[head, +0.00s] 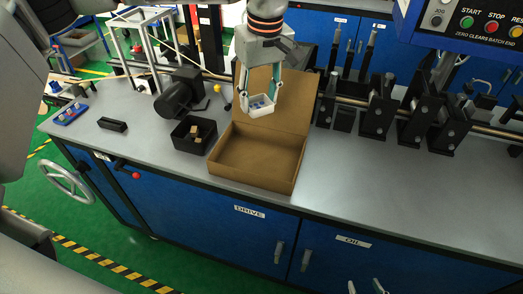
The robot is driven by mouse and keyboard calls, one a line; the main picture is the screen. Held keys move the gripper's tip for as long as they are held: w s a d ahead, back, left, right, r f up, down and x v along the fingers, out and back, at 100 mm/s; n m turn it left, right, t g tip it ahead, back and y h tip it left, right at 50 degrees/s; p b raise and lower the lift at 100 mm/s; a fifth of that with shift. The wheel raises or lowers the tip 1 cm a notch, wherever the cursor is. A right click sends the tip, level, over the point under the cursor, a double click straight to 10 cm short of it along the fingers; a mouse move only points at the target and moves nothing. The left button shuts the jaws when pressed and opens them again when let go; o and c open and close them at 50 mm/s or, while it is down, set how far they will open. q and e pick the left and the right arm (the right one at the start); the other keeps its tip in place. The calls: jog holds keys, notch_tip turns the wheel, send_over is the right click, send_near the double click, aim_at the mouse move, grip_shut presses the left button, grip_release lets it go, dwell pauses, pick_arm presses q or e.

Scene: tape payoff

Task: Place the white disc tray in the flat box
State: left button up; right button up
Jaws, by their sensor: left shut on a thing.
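The small white disc tray (262,112) hangs above the flat box, with small bluish pieces in it. My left gripper (258,92) comes down from the top and is shut on the tray, its fingers at the tray's two sides. The flat box (255,185) is brown cardboard, open and empty, on the grey bench top. Its lid (285,105) stands up at the back, behind the tray. The tray looks roughly level and clear of the box floor. Only the tips of my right gripper (365,287) show at the bottom edge, apart, with nothing seen between them.
A black bin (194,134) with small brown blocks stands left of the box, below a black motor-like unit (181,93). Black brackets on a shaft (420,110) stand to the right. The bench top (370,185) right of the box is clear.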

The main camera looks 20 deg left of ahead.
pick_arm(q)
send_over(258, 160)
notch_tip(258, 160, down, 7)
jog(key=f, duration=0.7)
jog(key=shift+s+d, duration=0.2)
jog(key=shift+d, duration=0.1)
notch_tip(258, 160, down, 4)
jog(key=shift+f, duration=0.1)
pick_arm(e)
jog(key=shift+s+f, duration=0.2)
jog(key=shift+s, duration=0.05)
pick_arm(q)
jog(key=shift+f, duration=0.1)
pick_arm(e)
jog(key=shift+f, duration=0.1)
pick_arm(q)
jog(key=o, duration=1)
jog(key=shift+c, duration=0.2)
